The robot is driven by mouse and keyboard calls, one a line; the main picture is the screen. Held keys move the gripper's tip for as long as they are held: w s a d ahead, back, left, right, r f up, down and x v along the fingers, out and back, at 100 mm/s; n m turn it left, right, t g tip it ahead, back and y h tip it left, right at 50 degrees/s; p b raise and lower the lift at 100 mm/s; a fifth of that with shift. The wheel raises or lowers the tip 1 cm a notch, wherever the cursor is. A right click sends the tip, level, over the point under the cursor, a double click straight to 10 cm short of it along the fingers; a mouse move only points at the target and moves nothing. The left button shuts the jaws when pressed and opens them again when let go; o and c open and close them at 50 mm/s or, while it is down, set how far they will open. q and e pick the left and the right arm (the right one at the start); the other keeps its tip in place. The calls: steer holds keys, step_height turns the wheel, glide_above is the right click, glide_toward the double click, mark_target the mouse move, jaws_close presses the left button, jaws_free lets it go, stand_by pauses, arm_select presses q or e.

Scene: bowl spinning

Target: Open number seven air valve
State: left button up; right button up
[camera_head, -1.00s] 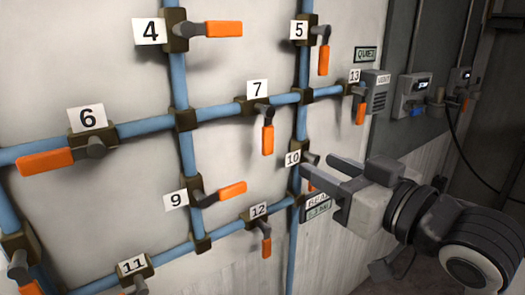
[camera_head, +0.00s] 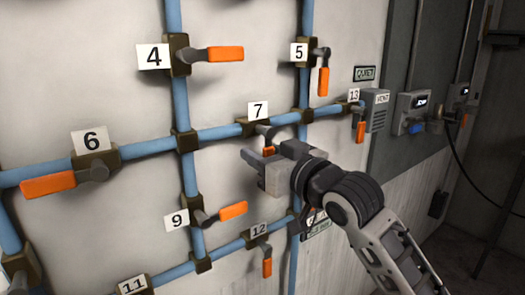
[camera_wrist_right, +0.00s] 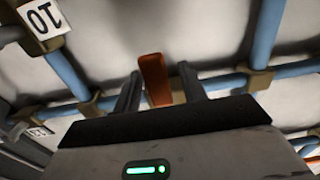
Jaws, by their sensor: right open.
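The number seven valve (camera_head: 252,127) sits on a horizontal blue pipe below its "7" label (camera_head: 258,110). Its orange handle (camera_head: 268,151) hangs down, across the pipe line, and is mostly hidden behind my right gripper in the head view. My right gripper (camera_head: 252,157) is open at that handle, with its fingers pointing left toward the wall. In the right wrist view the orange handle (camera_wrist_right: 153,85) shows between the two dark open fingers (camera_wrist_right: 158,75), nearer the left one. I cannot tell if either finger touches it. My left gripper is not in view.
Neighbouring valves stand close by: number 5 (camera_head: 324,80) above right, number 12 (camera_head: 267,266) below, number 9 (camera_head: 233,211) below left and number 13 (camera_head: 361,131) to the right. Valve 10 is hidden behind my right arm. A grey vent box (camera_head: 377,112) is at the right.

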steer(key=shift+w+a, duration=0.2)
steer(key=shift+w, duration=0.1)
